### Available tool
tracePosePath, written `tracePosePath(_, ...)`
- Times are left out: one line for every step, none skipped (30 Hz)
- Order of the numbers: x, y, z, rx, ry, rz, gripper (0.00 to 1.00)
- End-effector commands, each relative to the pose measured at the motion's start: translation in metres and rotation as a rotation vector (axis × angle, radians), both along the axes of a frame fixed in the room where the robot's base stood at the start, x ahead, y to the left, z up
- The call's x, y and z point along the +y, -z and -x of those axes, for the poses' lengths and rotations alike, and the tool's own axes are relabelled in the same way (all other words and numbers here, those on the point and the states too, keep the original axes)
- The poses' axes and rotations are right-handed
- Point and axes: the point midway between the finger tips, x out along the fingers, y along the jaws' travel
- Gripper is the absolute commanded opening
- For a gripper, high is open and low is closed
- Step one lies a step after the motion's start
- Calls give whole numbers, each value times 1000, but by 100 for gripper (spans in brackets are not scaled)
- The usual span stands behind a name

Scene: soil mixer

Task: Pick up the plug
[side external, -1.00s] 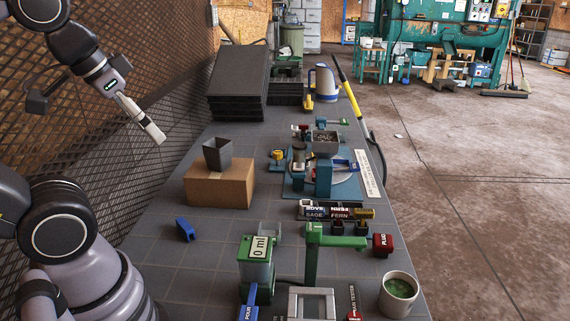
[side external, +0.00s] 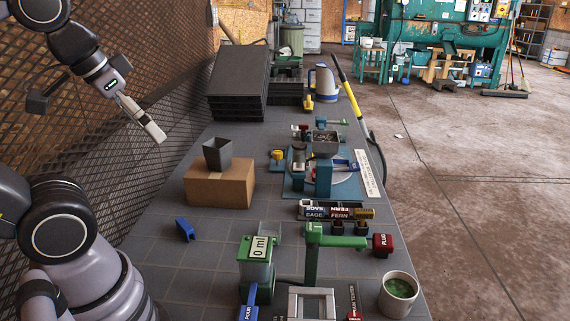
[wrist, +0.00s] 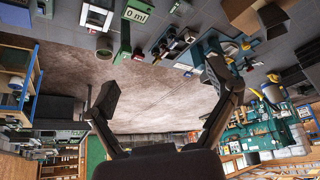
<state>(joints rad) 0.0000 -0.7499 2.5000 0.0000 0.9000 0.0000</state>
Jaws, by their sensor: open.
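A red block with white lettering that seems to read PLUG (side external: 383,245) is at the right end of the green stand's arm (side external: 335,237), at the front right of the bench. It appears to be the plug; I cannot tell it surely in the wrist view. My gripper (side external: 150,128) is at upper left, raised over the bench's left side and far from the red block. In the wrist view my gripper (wrist: 160,84) has its two fingers spread wide with nothing between them.
A green 0 ml dispenser (side external: 258,262) stands left of the green stand, and a cup with green contents (side external: 398,293) stands in front of the red block. A cardboard box (side external: 220,184) bears a grey pot (side external: 217,154). A blue clip-like piece (side external: 185,231) lies on open bench.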

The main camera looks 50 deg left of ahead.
Motion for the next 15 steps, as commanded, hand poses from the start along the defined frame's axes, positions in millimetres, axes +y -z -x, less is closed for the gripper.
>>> tracePosePath(0,0,0,1,0,1,87)
tracePosePath(-1,0,-1,4,-2,5,87)
tracePosePath(-2,0,-3,14,-5,18,87)
tracePosePath(-5,0,-6,26,-10,32,87)
tracePosePath(-8,-1,-9,42,-16,55,87)
tracePosePath(-14,-1,-15,73,-28,93,87)
tracePosePath(-19,-1,-21,100,-39,130,87)
tracePosePath(-26,-1,-29,131,-53,171,87)
tracePosePath(-36,0,-40,180,-76,236,87)
tracePosePath(-44,0,-49,220,-95,289,87)
tracePosePath(-52,0,-60,258,-117,344,87)
tracePosePath(-64,2,-74,314,-147,418,87)
tracePosePath(-73,2,-85,352,-170,472,87)
tracePosePath(-81,4,-97,391,-194,526,87)
tracePosePath(-92,6,-113,443,-227,599,87)
